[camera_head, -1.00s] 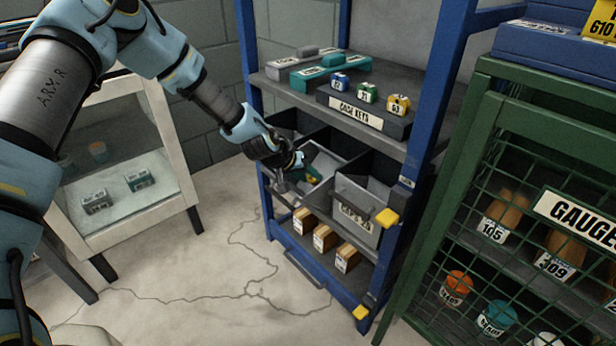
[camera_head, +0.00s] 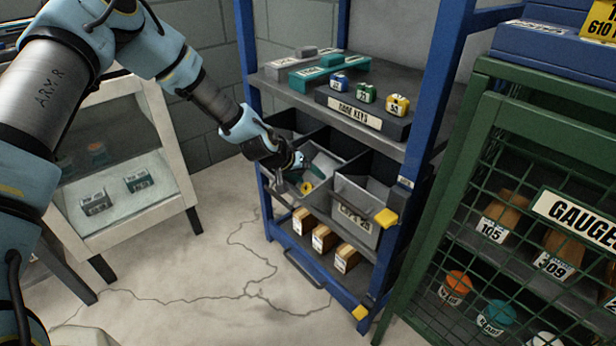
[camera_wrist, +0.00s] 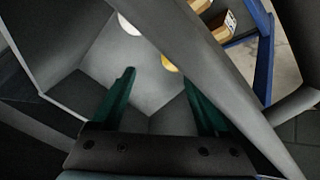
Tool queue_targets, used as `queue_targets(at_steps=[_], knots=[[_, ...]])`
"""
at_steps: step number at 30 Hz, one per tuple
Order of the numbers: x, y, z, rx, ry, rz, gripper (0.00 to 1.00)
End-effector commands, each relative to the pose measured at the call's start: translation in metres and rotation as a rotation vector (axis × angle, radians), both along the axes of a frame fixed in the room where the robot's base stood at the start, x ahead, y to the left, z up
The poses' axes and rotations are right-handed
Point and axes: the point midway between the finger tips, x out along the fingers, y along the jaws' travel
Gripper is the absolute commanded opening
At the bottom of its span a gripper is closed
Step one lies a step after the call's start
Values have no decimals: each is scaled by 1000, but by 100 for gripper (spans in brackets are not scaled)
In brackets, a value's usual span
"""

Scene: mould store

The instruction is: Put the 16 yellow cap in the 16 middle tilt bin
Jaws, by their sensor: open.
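A yellow cap (camera_head: 306,187) lies inside the middle tilt bin (camera_head: 325,163) of the blue rack, as far as the small view shows. In the wrist view a yellow piece (camera_wrist: 170,65), partly hidden by a grey bin edge, shows beyond my fingertips. My gripper (camera_wrist: 158,78) is open, its two green fingers apart with nothing between them. It reaches down into the middle bin from the upper left, close to the yellow cap but apart from it. The number on the cap cannot be read.
The right tilt bin (camera_head: 357,212) has a caps label and a yellow handle end beside it. A green mesh cabinet (camera_head: 480,190) stands right, a white glass case (camera_head: 125,190) left.

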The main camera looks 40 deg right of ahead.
Motion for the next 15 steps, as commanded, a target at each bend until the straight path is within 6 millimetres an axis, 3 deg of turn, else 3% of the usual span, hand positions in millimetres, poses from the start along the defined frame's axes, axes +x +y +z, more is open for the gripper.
queue_targets(at_steps=[5,15], knots=[[2,11,15,0,-1,1,77],[4,53,65,-1,-2,1,77]])
